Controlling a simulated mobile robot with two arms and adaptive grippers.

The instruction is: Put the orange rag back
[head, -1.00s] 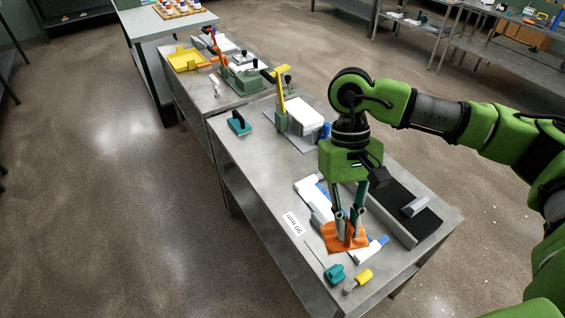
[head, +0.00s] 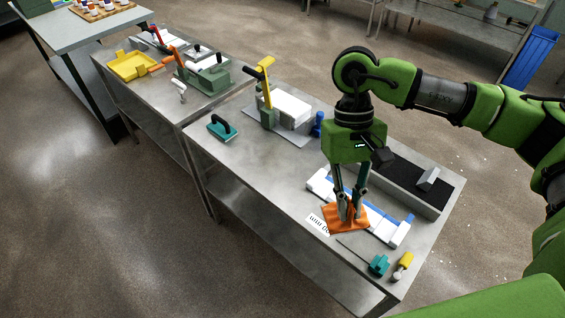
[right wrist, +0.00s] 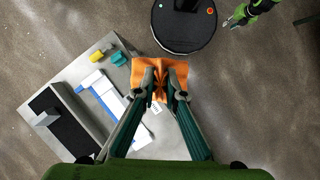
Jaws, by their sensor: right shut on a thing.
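The orange rag (head: 346,219) is pinched and bunched between the fingertips of my right gripper (head: 351,211). In the right wrist view the rag (right wrist: 148,72) spreads past both fingertips of the gripper (right wrist: 160,93), with loose corners. It appears over the front part of the near table, partly covering a white label (head: 318,224) and part of a white and blue strip in the head view. Its exact height above the table is hard to tell. A green part that looks like my left gripper (right wrist: 234,18) is at the top of the right wrist view, small.
The near table (head: 235,165) holds the white and blue strip (head: 385,226), a black-topped block (head: 405,180), a teal-handled tool (head: 379,265), a yellow-handled tool (head: 402,265) and a teal brush (head: 221,128). A yellow tray (head: 133,66) is on the farther table.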

